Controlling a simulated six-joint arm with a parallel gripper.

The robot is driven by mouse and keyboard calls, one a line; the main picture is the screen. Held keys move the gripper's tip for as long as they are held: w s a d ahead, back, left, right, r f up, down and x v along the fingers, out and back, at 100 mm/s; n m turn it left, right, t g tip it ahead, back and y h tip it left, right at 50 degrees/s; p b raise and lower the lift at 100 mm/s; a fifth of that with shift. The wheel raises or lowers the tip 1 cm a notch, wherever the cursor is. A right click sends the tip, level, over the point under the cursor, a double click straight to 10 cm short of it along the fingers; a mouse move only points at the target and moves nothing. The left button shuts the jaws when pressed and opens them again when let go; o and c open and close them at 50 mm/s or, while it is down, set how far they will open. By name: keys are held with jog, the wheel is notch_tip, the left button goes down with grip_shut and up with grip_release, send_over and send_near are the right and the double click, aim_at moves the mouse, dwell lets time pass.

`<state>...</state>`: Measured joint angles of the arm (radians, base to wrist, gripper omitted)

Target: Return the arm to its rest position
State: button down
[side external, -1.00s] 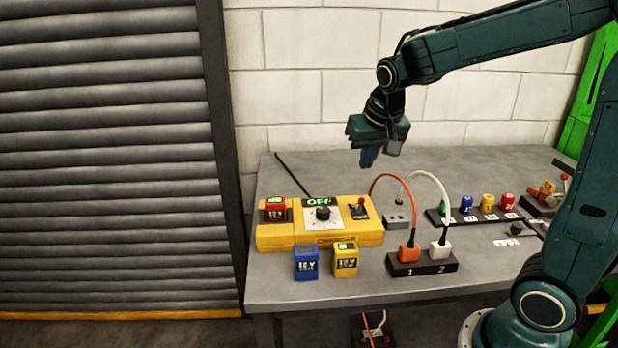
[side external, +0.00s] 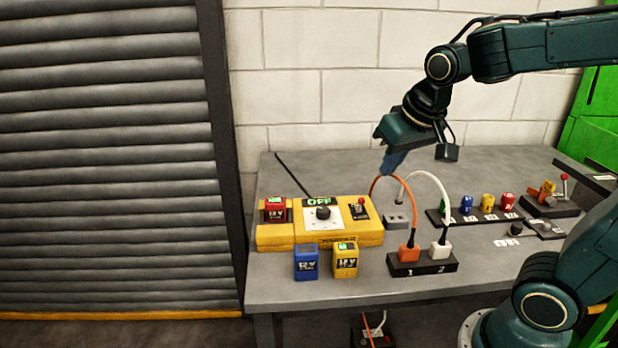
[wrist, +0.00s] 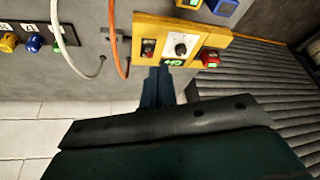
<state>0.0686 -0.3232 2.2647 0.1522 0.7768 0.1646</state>
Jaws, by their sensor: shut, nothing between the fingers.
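My gripper (side external: 393,163) hangs above the grey bench (side external: 300,293), over the area behind the orange cable, with its blue fingers pointing down and tilted slightly left. The fingers are together and nothing shows between them. In the wrist view the gripper (wrist: 160,72) points toward the yellow control box. No object hangs from the gripper.
The yellow control box (side external: 283,237) holds a red battery (side external: 275,206). Blue (side external: 306,263) and yellow (side external: 346,261) batteries stand in front. Orange (side external: 413,226) and white (side external: 448,205) cables arch up from a black socket strip (side external: 404,269). Coloured items stand at right. A shutter (side external: 110,170) is at left.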

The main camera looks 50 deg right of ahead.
jog(key=s+a+n+y, duration=0.1)
jog(key=s+a+n, duration=0.3)
jog(key=s, duration=0.7)
jog(key=shift+s+a+f+t+y, duration=0.15)
jog(key=shift+a+f+t+y, duration=0.2)
jog(key=shift+a, duration=0.2)
